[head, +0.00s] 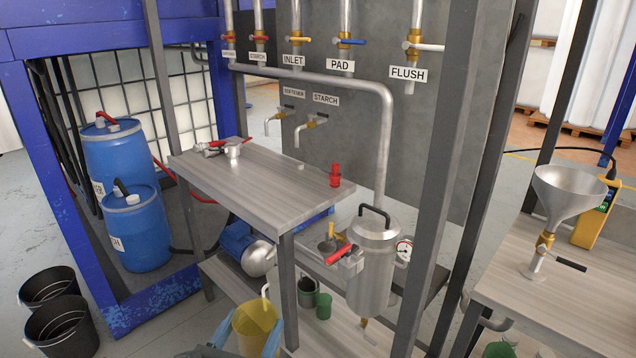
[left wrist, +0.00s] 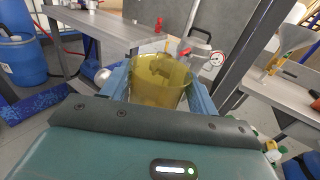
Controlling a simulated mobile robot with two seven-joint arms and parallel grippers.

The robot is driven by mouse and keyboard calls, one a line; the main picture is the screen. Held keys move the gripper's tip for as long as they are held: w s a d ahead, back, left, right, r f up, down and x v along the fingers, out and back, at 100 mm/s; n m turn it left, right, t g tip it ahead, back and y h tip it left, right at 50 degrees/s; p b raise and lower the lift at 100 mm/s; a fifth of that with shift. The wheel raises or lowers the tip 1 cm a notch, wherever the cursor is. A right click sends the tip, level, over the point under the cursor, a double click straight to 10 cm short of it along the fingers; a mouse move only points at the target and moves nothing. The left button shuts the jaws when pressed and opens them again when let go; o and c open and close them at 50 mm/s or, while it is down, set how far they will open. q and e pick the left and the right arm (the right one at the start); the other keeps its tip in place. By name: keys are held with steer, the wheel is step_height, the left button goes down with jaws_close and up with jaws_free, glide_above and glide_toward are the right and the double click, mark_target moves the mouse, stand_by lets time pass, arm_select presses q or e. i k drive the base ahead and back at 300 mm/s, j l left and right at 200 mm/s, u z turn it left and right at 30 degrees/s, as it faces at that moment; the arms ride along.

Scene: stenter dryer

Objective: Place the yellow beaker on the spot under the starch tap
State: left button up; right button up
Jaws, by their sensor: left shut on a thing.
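The yellow beaker (head: 254,322) is see-through and stands upright at the bottom of the head view. My left gripper (head: 246,340) is shut on it, one blue-grey finger on each side. In the left wrist view the beaker (left wrist: 160,85) fills the space between the fingers, in front of the grey workbench. The starch tap (head: 312,122) hangs on the grey panel, below its STARCH label (head: 326,99). The grey bench top (head: 262,190) lies below it, with a small pale round mark (head: 300,166) under the tap. My right gripper is not seen.
A red object (head: 335,176) stands near the bench's right corner, and a metal fitting (head: 233,152) at its left. A steel tank (head: 372,265) and a post (head: 440,150) stand right of the bench. The bench middle is clear.

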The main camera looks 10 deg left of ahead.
mark_target(299, 184)
steer(key=j+z, duration=0.25)
steer(key=j, duration=0.3)
steer(key=j+z, duration=0.25)
steer(key=j, duration=0.3)
steer(key=k+j+z, duration=0.1)
steer(key=j+z, duration=0.15)
steer(key=j, duration=0.25)
